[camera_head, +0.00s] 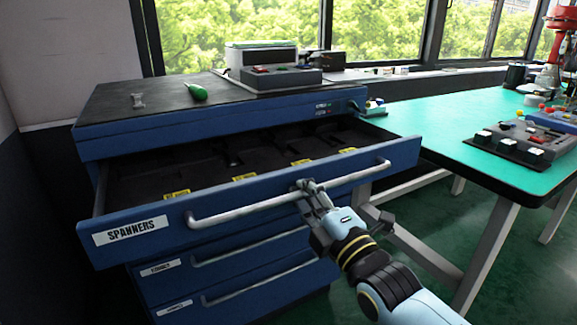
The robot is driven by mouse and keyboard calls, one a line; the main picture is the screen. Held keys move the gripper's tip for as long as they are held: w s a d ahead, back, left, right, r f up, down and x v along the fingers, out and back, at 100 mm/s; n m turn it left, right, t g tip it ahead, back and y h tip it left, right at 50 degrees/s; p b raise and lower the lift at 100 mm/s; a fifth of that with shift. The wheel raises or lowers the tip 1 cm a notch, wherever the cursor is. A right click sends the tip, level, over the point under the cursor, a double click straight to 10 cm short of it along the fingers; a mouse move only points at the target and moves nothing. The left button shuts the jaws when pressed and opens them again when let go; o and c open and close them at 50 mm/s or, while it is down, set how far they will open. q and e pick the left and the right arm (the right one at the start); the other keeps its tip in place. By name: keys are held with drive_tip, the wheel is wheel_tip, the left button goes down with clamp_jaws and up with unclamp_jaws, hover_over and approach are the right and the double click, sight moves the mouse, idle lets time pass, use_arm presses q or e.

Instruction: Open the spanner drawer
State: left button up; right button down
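The spanner drawer (262,205) is the top drawer of a blue cabinet, with a white SPANNERS label (131,231) at its left front. It is pulled well out, and its dark inside with yellow tags shows. Its long grey bar handle (240,212) runs along the front. My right gripper (309,190) is at the handle, right of its middle, with its fingers closed around the bar. The fingers hide a short piece of the bar. My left gripper is not in view.
Two lower drawers (235,256) are closed below. A green screwdriver (197,91) and a grey box device (268,77) sit on the cabinet top. A green workbench (430,122) with a control panel (519,140) stands at right. Floor is free in front right.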

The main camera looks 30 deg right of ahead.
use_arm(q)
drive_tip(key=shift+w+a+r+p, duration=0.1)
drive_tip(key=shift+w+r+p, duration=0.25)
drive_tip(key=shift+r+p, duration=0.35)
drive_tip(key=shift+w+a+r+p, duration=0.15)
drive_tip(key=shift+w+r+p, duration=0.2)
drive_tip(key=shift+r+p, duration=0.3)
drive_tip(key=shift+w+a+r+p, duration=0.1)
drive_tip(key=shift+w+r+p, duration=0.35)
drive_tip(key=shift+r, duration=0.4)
use_arm(e)
drive_tip(key=s, duration=1)
drive_tip(key=shift+s+d+f, duration=0.15)
drive_tip(key=shift+s+d, duration=0.05)
drive_tip(key=shift+s, duration=0.15)
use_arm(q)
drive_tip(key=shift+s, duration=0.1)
use_arm(e)
drive_tip(key=c, duration=1.3)
unclamp_jaws()
drive_tip(key=shift+c, duration=0.2)
drive_tip(key=s+f, duration=0.2)
drive_tip(key=s, duration=0.9)
drive_tip(key=shift+s+d, duration=0.2)
drive_tip(key=shift+s, duration=0.15)
drive_tip(key=shift+w, duration=0.1)
